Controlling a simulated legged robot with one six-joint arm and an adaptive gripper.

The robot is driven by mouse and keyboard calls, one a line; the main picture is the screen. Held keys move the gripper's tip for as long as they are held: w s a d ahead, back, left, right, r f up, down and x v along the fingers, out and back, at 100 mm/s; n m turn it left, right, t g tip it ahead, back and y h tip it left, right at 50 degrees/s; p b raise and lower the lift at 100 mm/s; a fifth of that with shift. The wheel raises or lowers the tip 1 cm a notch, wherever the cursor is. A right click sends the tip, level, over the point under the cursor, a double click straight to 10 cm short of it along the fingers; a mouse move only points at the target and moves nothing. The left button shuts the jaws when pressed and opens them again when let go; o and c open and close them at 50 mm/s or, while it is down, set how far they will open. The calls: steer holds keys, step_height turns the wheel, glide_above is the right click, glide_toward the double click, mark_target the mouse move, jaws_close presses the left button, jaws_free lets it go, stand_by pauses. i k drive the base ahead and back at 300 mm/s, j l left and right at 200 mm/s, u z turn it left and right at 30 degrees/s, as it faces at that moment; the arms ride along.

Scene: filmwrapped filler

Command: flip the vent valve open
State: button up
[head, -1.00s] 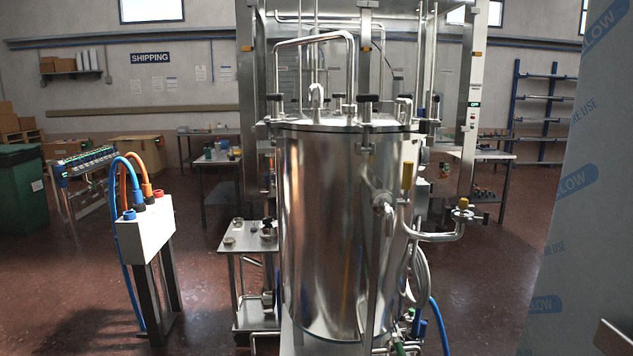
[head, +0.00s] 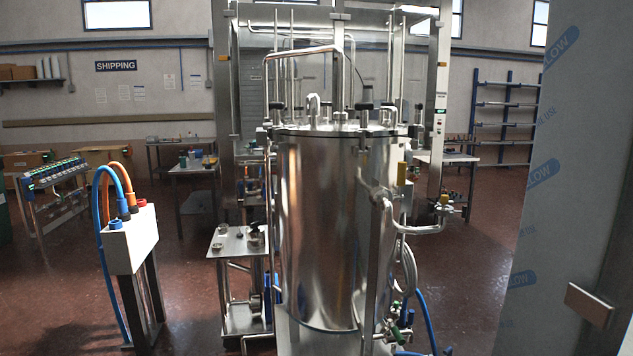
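A tall shiny steel tank (head: 315,225) stands upright in the middle of the head view. A bent pipe (head: 420,229) with yellow-capped fittings (head: 402,174) sticks out at its right side. Dark-knobbed fittings (head: 364,107) stand on its lid. I cannot tell which of these is the vent valve, or whether it is open. My gripper is not in view.
A white box on a dark stand (head: 131,240) with blue and orange hoses is at the left. A small steel side table (head: 228,244) stands beside the tank. A large film-covered panel (head: 560,200) fills the right edge.

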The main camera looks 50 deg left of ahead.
mark_target(402, 167)
steer(key=u, duration=1.35)
